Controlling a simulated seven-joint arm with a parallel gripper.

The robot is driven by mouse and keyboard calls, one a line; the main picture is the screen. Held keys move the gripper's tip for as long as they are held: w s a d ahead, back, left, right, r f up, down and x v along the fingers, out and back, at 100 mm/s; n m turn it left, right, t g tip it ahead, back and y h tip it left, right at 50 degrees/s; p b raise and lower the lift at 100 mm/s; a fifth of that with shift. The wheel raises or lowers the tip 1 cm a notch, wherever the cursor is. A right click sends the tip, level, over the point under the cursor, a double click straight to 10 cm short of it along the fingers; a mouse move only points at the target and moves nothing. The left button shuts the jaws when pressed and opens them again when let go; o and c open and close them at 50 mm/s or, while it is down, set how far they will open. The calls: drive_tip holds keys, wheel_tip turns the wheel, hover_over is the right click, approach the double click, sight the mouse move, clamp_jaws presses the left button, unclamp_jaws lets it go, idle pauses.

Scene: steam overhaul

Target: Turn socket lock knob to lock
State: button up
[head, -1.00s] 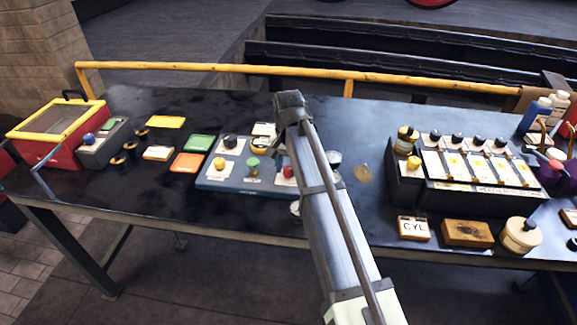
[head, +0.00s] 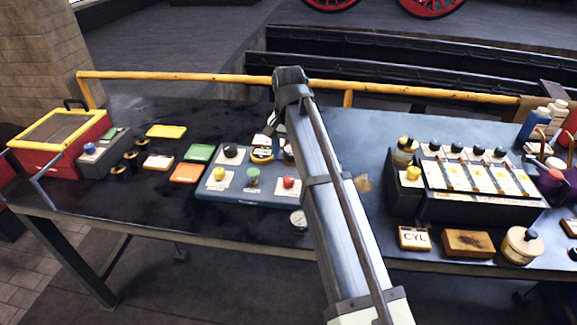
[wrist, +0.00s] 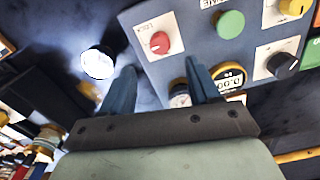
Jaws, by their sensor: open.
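A blue panel (head: 245,194) on the bench carries yellow, green, red and black knobs. Its red knob (head: 289,182) sits on a white plate. In the wrist view the red knob (wrist: 160,42) is beside upside-down lettering that seems to read LOCK. My gripper (wrist: 160,68) is open and empty, its two dark fingers pointing toward the panel's edge. The red knob lies just beyond the fingertips, between their lines, with no contact seen. In the head view my arm hides most of the gripper and part of the panel's right side.
The green knob (wrist: 230,24) and black knob (wrist: 281,65) stand near the right finger. A black lever unit (head: 475,208) stands to the right. A yellow rail (head: 210,78) runs behind the bench.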

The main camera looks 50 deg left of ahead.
drive_tip(key=shift+r, duration=2.45)
